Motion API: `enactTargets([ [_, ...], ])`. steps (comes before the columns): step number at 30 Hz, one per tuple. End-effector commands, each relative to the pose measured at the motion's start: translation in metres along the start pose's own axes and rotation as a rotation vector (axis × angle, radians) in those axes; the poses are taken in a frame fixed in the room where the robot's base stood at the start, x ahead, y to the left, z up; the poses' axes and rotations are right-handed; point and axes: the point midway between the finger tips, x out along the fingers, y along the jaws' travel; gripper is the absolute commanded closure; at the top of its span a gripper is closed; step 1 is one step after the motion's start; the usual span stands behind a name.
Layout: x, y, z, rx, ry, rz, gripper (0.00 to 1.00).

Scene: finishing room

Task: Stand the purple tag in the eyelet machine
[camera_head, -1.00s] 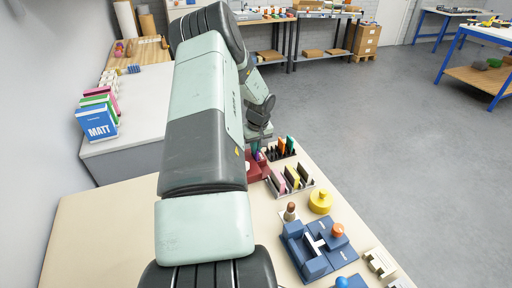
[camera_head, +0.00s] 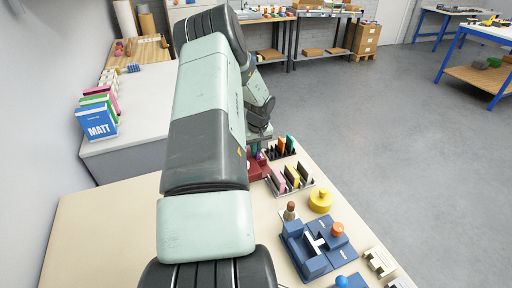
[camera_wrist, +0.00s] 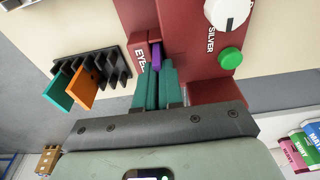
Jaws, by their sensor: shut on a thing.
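The purple tag (camera_wrist: 156,56) stands between the teal fingertips of my gripper (camera_wrist: 157,84) in the wrist view. My gripper is shut on it. The red eyelet machine (camera_wrist: 178,22) lies just beyond the fingertips, with a white dial, a green button and lettering. The tag is at the machine's slot, between its red walls; I cannot tell whether it touches the bottom. In the head view the machine (camera_head: 259,168) is partly hidden by my arm, and my gripper (camera_head: 256,150) is above it.
A black rack (camera_wrist: 92,66) with a teal and an orange tag stands left of the machine in the wrist view. In the head view, a grey rack (camera_head: 291,181) of tags, a yellow knobbed piece (camera_head: 320,201) and a blue fixture (camera_head: 312,258) stand nearer along the table.

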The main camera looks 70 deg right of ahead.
Motion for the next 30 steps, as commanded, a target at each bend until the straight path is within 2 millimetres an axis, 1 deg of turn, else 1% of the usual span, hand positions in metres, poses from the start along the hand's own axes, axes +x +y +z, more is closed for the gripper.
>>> enactTargets([
  [4, 0.003, 0.0, 0.001, 0.0, 0.0, 0.0, 1.0],
  [5, 0.003, 0.0, 0.0, 0.0, 0.0, 0.0, 0.88],
  [6, 0.003, 0.0, 0.0, 0.0, 0.0, 0.0, 0.82],
  [16, 0.0, 0.0, 0.0, 0.0, 0.001, 0.001, 0.82],
  [30, -0.037, 0.0, -0.001, -0.001, 0.002, 0.001, 0.82],
])
